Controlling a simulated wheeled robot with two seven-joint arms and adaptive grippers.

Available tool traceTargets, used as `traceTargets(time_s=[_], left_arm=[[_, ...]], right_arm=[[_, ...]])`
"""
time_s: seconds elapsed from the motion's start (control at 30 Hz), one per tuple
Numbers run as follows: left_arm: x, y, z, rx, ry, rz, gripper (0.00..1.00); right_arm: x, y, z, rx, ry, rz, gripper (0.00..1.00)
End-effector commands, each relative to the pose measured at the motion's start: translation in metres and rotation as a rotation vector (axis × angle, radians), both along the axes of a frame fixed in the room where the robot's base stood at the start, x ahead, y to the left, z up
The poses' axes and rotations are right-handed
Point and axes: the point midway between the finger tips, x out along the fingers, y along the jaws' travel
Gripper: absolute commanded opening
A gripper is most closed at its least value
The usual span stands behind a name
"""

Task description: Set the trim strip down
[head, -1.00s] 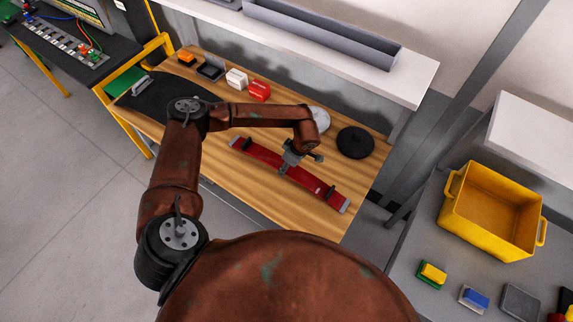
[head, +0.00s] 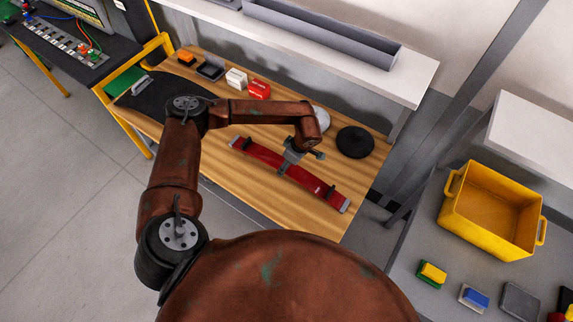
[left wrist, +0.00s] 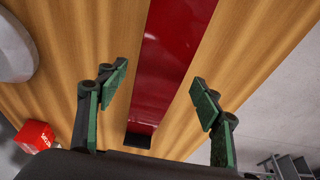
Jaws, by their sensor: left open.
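The red trim strip (head: 312,183) lies on the wooden workbench, running diagonally, with a dark block near each end. It also shows in the left wrist view (left wrist: 168,70), lying between my gripper's fingers with wood visible on both sides. My left gripper (head: 287,166) is over the middle of the strip in the head view. In the left wrist view its two green-padded fingers (left wrist: 158,100) are spread wide, with a gap on each side of the strip. Nothing is held between them. My right gripper is not in these views.
On the bench (head: 225,160) are a black disc (head: 355,142), a light grey round part (head: 320,118) partly behind my arm, a red box (head: 259,90) and a white box (head: 236,78). A yellow bin (head: 492,212) stands on the grey table at right. Bare wood surrounds the strip.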

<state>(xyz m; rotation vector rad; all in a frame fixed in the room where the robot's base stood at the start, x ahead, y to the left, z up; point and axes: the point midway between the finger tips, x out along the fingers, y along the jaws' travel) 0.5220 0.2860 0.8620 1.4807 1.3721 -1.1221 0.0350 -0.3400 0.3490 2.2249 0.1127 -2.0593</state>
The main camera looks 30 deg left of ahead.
Motion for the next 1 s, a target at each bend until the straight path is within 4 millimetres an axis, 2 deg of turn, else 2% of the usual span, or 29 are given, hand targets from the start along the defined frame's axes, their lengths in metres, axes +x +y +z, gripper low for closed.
traceTargets(time_s=[0.3,0.5,0.7,1.0], left_arm=[[0.000,-0.019,0.064,-0.001,-0.003,-0.002,0.60],[-0.001,-0.027,0.091,-0.001,-0.002,-0.001,0.60],[-0.002,-0.029,0.100,-0.001,0.000,0.000,0.60],[-0.002,-0.029,0.100,-0.001,0.000,-0.001,0.60]], right_arm=[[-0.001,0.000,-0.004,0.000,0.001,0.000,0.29],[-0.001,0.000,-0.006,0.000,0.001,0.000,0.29],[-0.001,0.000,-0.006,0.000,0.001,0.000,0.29],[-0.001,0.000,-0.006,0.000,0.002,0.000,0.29]])
